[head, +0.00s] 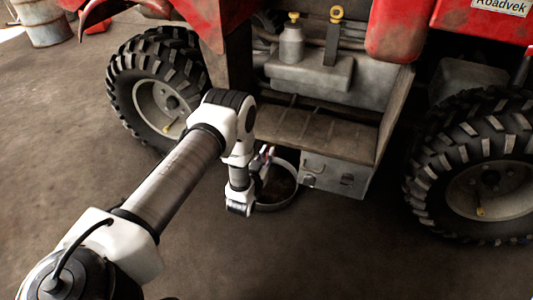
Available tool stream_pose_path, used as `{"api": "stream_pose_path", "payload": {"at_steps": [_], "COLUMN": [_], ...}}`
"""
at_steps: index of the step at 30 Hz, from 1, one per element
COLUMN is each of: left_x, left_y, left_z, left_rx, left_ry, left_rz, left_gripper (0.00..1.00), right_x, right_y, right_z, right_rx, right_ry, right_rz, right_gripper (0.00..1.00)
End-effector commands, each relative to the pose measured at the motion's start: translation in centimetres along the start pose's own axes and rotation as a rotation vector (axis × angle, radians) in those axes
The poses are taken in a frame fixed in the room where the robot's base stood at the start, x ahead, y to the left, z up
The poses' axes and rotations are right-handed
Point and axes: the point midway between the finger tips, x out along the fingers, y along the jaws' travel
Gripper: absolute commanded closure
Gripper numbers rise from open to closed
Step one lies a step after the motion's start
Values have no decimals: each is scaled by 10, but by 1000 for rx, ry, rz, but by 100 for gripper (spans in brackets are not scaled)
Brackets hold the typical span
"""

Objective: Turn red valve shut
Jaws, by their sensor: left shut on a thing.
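A small red piece, which looks like the red valve (270,153), shows low under the quad's footwell, just above a round pan. My left arm reaches in from the lower left and its wrist hangs down in front of the quad. My left gripper (262,165) is at the red valve and shut on it. The fingers are small and partly hidden by my wrist, so the valve's handle angle cannot be told. My right gripper is not in view.
A round pan (290,202) with dark contents lies on the floor below the valve. A grey metal box (335,174) sits to its right under the footwell. Quad tyres stand left (122,85) and right (430,190). The front floor is clear.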

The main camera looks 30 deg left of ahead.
Motion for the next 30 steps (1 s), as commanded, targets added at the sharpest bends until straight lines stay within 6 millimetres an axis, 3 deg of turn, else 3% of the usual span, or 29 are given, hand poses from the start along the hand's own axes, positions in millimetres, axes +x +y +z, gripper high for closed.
{"api": "stream_pose_path", "payload": {"at_steps": [11,30], "left_x": [0,0], "left_y": [4,13], "left_z": [-4,3], "left_rx": [177,770], "left_ry": [-1,0], "left_rz": [1,0], "left_gripper": [100,100], "right_x": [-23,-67], "right_y": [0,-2], "right_z": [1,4], "right_rx": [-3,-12], "right_ry": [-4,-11], "right_rz": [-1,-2], "right_gripper": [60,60]}}
